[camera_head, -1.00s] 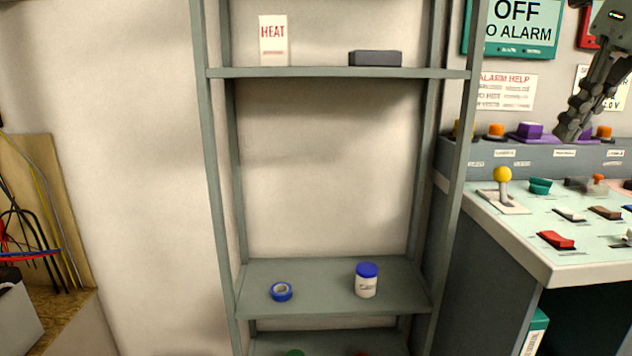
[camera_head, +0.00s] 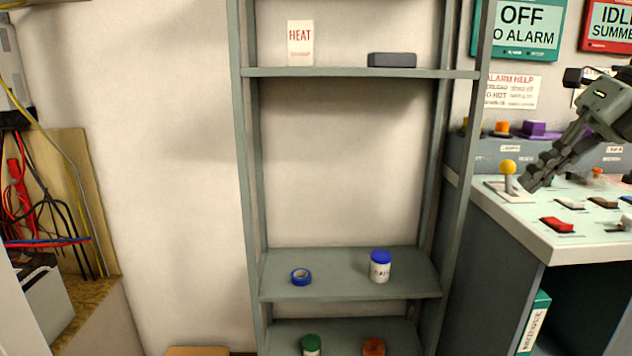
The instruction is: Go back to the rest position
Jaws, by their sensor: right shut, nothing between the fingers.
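My right gripper (camera_head: 531,184) comes in from the right edge, above the control desk. Its dark fingers are shut with nothing between them and point down and left. In the picture the fingertips lie just right of the yellow-knobbed lever (camera_head: 508,168); I cannot tell whether they touch it. My left gripper is out of view.
A grey shelf rack (camera_head: 349,73) holds a blue tape roll (camera_head: 301,276) and a blue-lidded jar (camera_head: 380,267). The control desk (camera_head: 590,249) with switches stands at right. Cables (camera_head: 20,200) hang at left.

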